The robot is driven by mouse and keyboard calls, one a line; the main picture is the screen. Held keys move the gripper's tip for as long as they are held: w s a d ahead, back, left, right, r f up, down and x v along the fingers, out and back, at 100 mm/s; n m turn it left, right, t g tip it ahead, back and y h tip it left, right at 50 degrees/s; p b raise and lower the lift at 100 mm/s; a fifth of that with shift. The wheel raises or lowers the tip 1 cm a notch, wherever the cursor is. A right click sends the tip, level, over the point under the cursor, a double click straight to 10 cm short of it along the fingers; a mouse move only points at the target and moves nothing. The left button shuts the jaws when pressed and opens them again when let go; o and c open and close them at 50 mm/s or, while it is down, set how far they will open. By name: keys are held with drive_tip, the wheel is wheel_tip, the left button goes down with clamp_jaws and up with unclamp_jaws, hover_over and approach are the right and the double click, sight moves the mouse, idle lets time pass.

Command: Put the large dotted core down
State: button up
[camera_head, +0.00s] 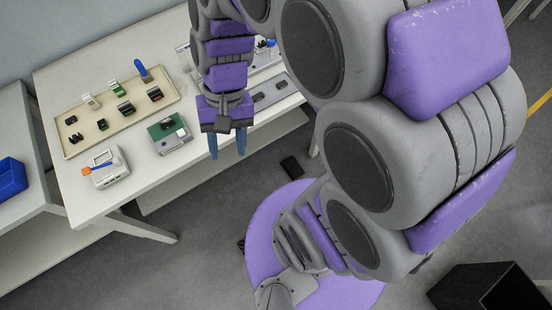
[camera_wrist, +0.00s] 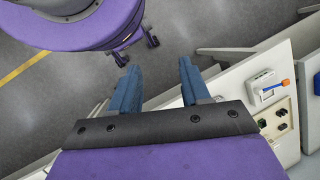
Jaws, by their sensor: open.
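My gripper (camera_head: 228,146) is open, with its two blue fingers apart and pointing down just off the front edge of the white table (camera_head: 150,190). In the wrist view my gripper (camera_wrist: 158,72) shows nothing between its fingers, only grey floor and a strip of table edge. I cannot make out a large dotted core in either view. Small connector parts stand in the beige tray (camera_head: 140,117) on the table, too small to tell dots on them.
A white device (camera_head: 108,172) with a blue and orange piece and a green-topped device (camera_head: 168,138) sit near the table's front. A grey panel (camera_head: 270,97) lies behind my gripper. A blue bin (camera_head: 12,173) is at far left, a black box (camera_head: 485,290) at lower right.

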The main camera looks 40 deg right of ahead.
drive_tip(key=s+d+n+t+h, duration=0.1)
drive_tip(key=s+d+n+h, duration=0.2)
drive_tip(key=s, duration=0.6)
drive_tip(key=shift+s+d+r+n+t, duration=0.3)
drive_tip(key=shift+d+r, duration=0.1)
drive_tip(key=shift+d, duration=0.8)
drive_tip(key=shift+w, duration=0.1)
drive_tip(key=shift+c, duration=0.2)
idle(0.4)
